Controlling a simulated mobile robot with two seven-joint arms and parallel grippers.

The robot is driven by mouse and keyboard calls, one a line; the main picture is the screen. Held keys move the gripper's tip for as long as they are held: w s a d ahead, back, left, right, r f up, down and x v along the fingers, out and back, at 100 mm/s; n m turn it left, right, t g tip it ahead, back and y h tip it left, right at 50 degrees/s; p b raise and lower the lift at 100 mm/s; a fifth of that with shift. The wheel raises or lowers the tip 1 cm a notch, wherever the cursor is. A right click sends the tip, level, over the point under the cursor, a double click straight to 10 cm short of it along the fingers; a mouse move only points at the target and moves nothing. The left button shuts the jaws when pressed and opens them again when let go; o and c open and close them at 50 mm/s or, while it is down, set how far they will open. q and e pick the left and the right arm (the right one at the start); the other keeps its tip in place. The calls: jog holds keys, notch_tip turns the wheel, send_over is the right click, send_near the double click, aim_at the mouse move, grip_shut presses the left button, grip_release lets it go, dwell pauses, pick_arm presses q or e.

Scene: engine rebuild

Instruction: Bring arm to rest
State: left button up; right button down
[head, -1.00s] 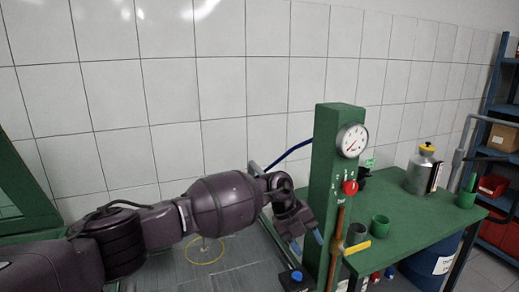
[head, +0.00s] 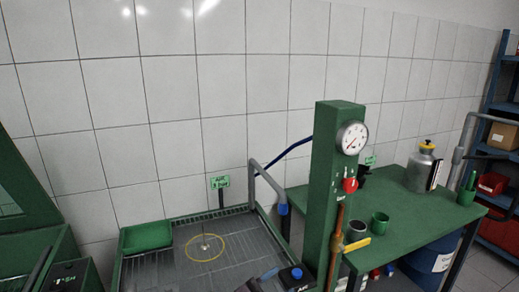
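My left arm no longer spans the view. A dark piece with a blue tip (head: 268,274) shows at the bottom edge, over the front of the grey tray. It looks like a fingertip of my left gripper, but too little shows to tell open from shut. Nothing held is visible. My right gripper is not in view.
The grey slatted tray (head: 165,268) has a yellow ring (head: 205,248) and a green bin (head: 146,236). Close by stand a blue-capped black item (head: 292,276), a bent grey pipe (head: 268,182) and a green gauge column (head: 334,180). A green table (head: 415,218) holds cups and a canister.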

pick_arm(q)
jog(key=s+a+f+n+y, duration=0.5)
jog(key=s+a+f+y, duration=0.1)
jog(key=a, duration=0.4)
jog(key=s+a+f+n+y, duration=0.5)
jog(key=s+a, duration=0.3)
jog(key=a, duration=0.3)
jog(key=s+a+f+n+y, duration=0.6)
jog(key=s+a+f+n, duration=0.1)
jog(key=a, duration=0.4)
jog(key=shift+s+f+y, duration=0.2)
jog(key=shift+s+y, duration=0.1)
jog(key=shift+s, duration=0.2)
